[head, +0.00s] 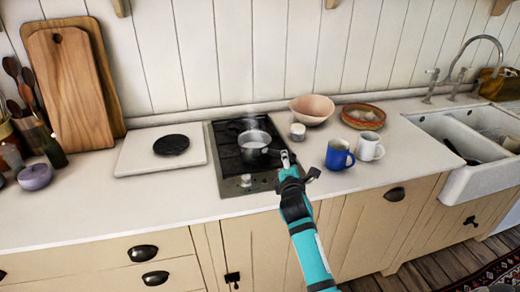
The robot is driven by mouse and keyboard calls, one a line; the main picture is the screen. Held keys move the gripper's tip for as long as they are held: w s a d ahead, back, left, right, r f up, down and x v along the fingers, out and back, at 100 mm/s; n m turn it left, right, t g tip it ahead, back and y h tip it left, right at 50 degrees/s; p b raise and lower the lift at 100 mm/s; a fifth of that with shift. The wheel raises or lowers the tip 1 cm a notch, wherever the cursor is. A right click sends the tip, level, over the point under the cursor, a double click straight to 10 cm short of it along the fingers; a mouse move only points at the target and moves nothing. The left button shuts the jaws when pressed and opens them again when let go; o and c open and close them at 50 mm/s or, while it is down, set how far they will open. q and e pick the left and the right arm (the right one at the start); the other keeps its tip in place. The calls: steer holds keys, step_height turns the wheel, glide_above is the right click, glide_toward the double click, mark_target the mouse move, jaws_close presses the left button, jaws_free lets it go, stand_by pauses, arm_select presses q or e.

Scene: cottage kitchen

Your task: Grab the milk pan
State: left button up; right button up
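The milk pan (253,138) is a small grey metal pan standing on the black stovetop, with faint steam above it. Its dark handle (272,151) points right, toward the front edge of the hob. My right gripper (287,159) is at the end of this handle, with its arm reaching up from the bottom of the head view. The fingertips are small here and overlap the handle end, so I cannot tell whether they are closed on it. My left gripper is not in view.
The stovetop (231,183) is set in a pale counter. Right of it are a small jar (297,131), pink bowl (312,109), brown dish (362,117), blue mug (339,155) and white mug (369,147). Left is a white board (135,159) with a black disc (171,145).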

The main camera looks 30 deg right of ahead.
steer(key=p+x, duration=0.1)
steer(key=x, duration=0.4)
steer(key=shift+w+d+f, duration=0.15)
steer(key=shift+d+f, duration=0.05)
steer(key=shift+d, duration=0.05)
steer(key=shift+c, duration=1.2)
jaws_close()
steer(key=shift+r, duration=0.15)
